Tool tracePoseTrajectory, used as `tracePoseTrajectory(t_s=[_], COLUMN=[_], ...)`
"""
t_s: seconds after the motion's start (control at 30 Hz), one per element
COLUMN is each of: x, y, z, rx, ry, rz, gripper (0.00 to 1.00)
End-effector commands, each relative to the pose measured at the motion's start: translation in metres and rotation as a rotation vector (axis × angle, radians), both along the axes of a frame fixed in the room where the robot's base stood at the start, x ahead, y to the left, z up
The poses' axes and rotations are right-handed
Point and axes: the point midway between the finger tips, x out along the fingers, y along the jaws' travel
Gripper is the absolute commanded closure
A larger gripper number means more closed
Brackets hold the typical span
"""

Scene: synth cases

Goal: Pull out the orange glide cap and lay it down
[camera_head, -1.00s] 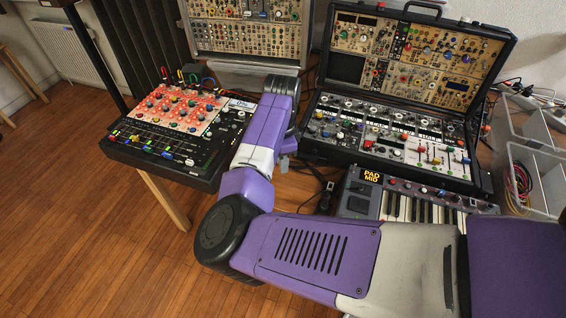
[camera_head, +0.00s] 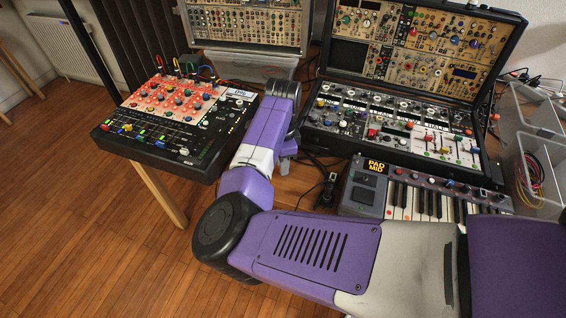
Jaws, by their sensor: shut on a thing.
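I cannot single out the orange glide cap in this view. A black mixer (camera_head: 196,165) with a red-orange panel stands at the left and carries several small coloured caps (camera_head: 128,127). The lower panel of an open black synth case (camera_head: 482,183) at the right has several slider caps (camera_head: 444,151), among them red, white and yellow ones. My arm reaches in from the lower right and bends up between the mixer and the case.
A small keyboard (camera_head: 364,195) stands in front of the case. Clear plastic bins (camera_head: 535,120) with cables are at the right edge. Another synth case (camera_head: 245,48) stands at the back on a clear box (camera_head: 250,68). Loose cables lie between keyboard and arm. Wooden floor is open at the left.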

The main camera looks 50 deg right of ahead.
Motion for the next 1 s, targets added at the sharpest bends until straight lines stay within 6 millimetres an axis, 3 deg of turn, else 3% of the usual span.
tracePoseTrajectory(t_s=[0.17, 0.2, 0.3, 0.67, 1.0], x=[0.000, 0.000, 0.000, 0.000, 0.000], y=[0.000, 0.000, 0.000, 0.000, 0.000], z=[0.001, 0.001, 0.001, 0.004, 0.053], rx=[0.000, 0.000, 0.000, -0.001, -0.001], ry=[0.000, 0.000, 0.000, -0.001, -0.002], rz=[0.000, 0.000, 0.000, 0.000, -0.002], gripper=[1.00, 0.75, 0.55, 0.55, 0.55])
